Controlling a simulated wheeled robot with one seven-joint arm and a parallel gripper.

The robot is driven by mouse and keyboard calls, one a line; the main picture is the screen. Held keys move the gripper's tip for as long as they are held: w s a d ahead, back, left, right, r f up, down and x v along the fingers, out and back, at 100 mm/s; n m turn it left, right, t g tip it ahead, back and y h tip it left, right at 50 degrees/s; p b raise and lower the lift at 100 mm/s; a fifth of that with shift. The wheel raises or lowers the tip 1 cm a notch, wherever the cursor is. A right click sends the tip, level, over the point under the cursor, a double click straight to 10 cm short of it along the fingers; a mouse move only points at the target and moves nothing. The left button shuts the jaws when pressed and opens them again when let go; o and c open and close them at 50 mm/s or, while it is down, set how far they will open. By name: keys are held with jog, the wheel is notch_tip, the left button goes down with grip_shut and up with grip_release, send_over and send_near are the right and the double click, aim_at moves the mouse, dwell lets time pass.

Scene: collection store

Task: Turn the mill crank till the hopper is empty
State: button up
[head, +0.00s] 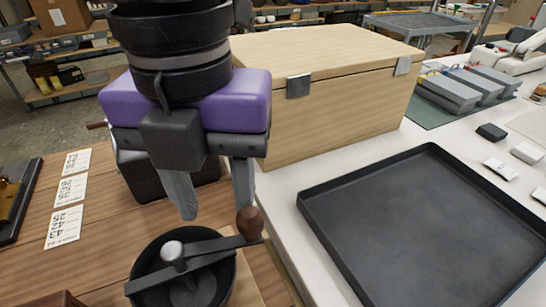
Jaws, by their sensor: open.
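The mill's round black hopper (226,287) is at the bottom of the head view, cut off by the lower edge. A dark flat crank (213,247) lies across its top, with a pale metal hub nut (172,250) at the middle. The crank's brown wooden knob (250,223) points to the right, past the hopper rim. My gripper (217,212) is open and points down above the far side of the hopper. Its right fingertip is close to the knob; I cannot tell whether they touch.
A large wooden chest (330,90) stands behind and right of my gripper. An empty dark tray (425,225) fills the right side of the white table. A dark box (145,180) stands behind my gripper. Paper labels (67,205) lie on the wooden top at left.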

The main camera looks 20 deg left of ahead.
jog(key=shift+r, duration=0.1)
notch_tip(320, 180, up, 7)
jog(key=p, duration=0.4)
jog(key=shift+p, duration=0.3)
